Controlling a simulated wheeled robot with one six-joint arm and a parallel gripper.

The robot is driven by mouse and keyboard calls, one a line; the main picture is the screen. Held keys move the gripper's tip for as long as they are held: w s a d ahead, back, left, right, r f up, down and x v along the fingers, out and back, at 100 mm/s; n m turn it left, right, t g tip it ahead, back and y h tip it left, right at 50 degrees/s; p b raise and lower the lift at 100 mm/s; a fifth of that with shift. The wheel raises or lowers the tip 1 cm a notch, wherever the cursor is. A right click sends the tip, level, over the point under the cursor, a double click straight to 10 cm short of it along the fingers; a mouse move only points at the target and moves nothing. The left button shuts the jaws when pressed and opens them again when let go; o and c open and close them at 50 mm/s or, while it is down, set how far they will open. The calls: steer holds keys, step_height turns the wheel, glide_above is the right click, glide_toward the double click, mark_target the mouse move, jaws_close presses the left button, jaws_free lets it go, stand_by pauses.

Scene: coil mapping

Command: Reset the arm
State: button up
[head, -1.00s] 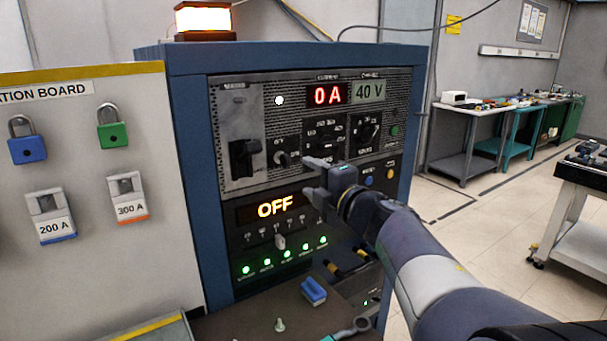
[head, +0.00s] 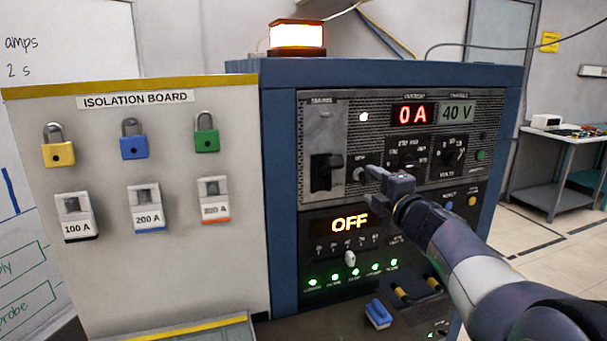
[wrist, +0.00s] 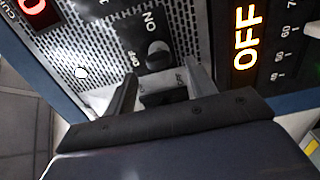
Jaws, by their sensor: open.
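My gripper (head: 376,189) is at the end of my arm, in front of the blue power supply cabinet (head: 280,180). It is open, with nothing seen between its fingers. A large black switch (head: 325,172) sits left of my gripper.
An isolation board (head: 150,260) at left carries yellow, blue and green padlocks and tags. An amber lamp (head: 297,37) glows on the cabinet. A blue-handled object (head: 378,314) lies on the ledge below. Open floor (head: 530,250) shows at right.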

mark_target(367, 181)
steer(key=x, duration=0.3)
steer(key=shift+w+a, duration=0.1)
steer(key=shift+w, duration=0.1)
steer(key=shift+s, duration=0.1)
